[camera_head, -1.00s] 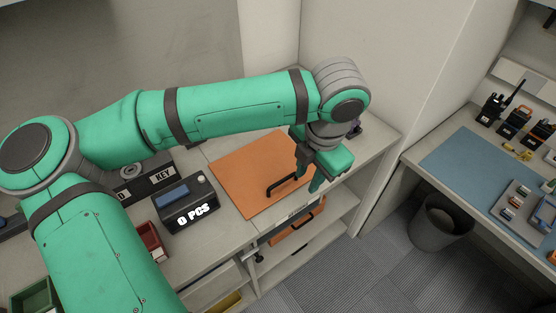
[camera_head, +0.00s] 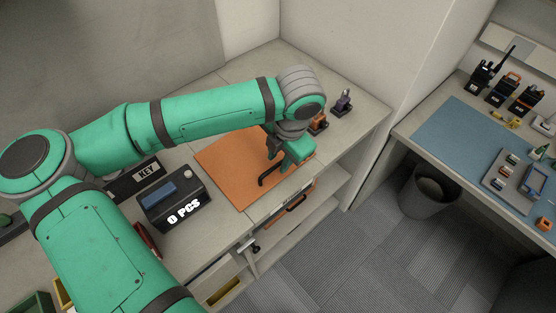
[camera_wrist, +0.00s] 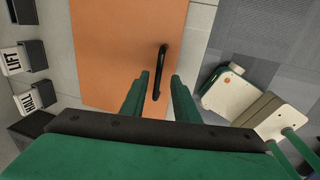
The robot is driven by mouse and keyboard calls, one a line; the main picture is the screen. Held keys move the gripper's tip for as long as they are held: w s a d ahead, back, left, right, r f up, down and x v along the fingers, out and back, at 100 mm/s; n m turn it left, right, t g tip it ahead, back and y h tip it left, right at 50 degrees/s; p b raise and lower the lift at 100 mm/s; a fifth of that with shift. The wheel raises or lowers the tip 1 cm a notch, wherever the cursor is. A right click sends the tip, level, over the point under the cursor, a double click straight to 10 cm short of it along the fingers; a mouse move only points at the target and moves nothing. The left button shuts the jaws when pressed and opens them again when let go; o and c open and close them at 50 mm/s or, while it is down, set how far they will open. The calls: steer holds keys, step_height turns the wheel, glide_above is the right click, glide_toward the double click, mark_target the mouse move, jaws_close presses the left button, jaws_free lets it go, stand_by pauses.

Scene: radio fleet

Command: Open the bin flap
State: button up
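The flap is an orange panel (camera_head: 225,160) lying flat and closed in the counter top; it also fills the upper middle of the wrist view (camera_wrist: 112,50). Its black bar handle (camera_head: 264,177) is near the front edge. My gripper (camera_wrist: 160,75) is open and empty. In the wrist view its two green fingers stand on either side of the handle (camera_wrist: 162,58), apart from it as far as I can see. In the head view my gripper (camera_head: 280,156) is just above the handle's far end and hides part of it. Fingertip height over the panel is hard to judge.
A counter display reading "0 PCS" (camera_head: 172,202) stands left of the flap. Small devices (camera_head: 342,103) stand behind my gripper. An orange front with a black handle (camera_head: 294,207) shows below the counter. A dark waste bin (camera_head: 430,192) stands on the floor by the blue-matted bench (camera_head: 460,140).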

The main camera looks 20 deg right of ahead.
steer(key=shift+w+f, duration=0.2)
steer(key=shift+f, duration=0.3)
steer(key=shift+w+f, duration=0.15)
steer(key=shift+f, duration=0.3)
jaws_close()
